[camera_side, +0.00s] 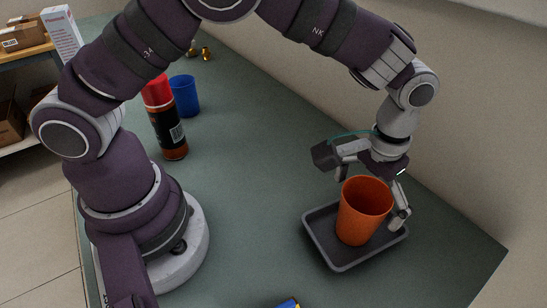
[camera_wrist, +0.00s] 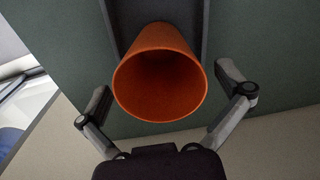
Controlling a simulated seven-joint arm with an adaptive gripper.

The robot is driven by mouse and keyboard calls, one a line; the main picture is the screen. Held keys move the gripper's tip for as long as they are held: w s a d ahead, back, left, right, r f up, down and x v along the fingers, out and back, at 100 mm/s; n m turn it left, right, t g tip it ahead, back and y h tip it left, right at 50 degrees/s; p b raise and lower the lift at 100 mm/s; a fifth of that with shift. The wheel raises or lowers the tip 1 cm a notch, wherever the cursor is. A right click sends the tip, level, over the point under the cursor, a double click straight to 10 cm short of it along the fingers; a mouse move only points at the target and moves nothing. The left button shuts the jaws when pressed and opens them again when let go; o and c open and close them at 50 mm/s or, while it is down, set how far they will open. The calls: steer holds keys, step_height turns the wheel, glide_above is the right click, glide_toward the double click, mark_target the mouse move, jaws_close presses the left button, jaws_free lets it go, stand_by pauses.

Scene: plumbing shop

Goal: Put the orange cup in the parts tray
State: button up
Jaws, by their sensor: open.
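The orange cup (camera_side: 362,212) stands upright in the dark grey parts tray (camera_side: 342,266) in the side view, its mouth facing up. In the wrist view the orange cup (camera_wrist: 160,75) is in the middle, and the walls of the parts tray (camera_wrist: 198,20) show on both sides of it. My gripper (camera_side: 371,200) is at the cup's far side, above the tray's back edge. In the wrist view the fingers of my gripper (camera_wrist: 165,88) are spread wide, one on each side of the cup's rim, with gaps between. The cup hides part of the tray floor.
A spray can with a red cap (camera_side: 167,122) and a blue cup (camera_side: 185,96) stand at the back left. Small brass fittings (camera_side: 205,54) lie farther back. A blue and yellow object (camera_side: 288,303) is cut off at the bottom edge. The bench middle (camera_side: 250,170) is clear; a wall runs behind the tray.

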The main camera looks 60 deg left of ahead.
step_height(320, 180, up, 11)
steer(key=s+a+r+t, duration=0.2)
steer(key=a+r, duration=0.2)
steer(key=a, duration=0.3)
steer(key=s+a+t, duration=0.3)
steer(key=s+a, duration=0.6)
steer(key=shift+s+f+t, duration=0.25)
steer(key=shift+f+t, duration=0.05)
steer(key=shift+f, duration=0.1)
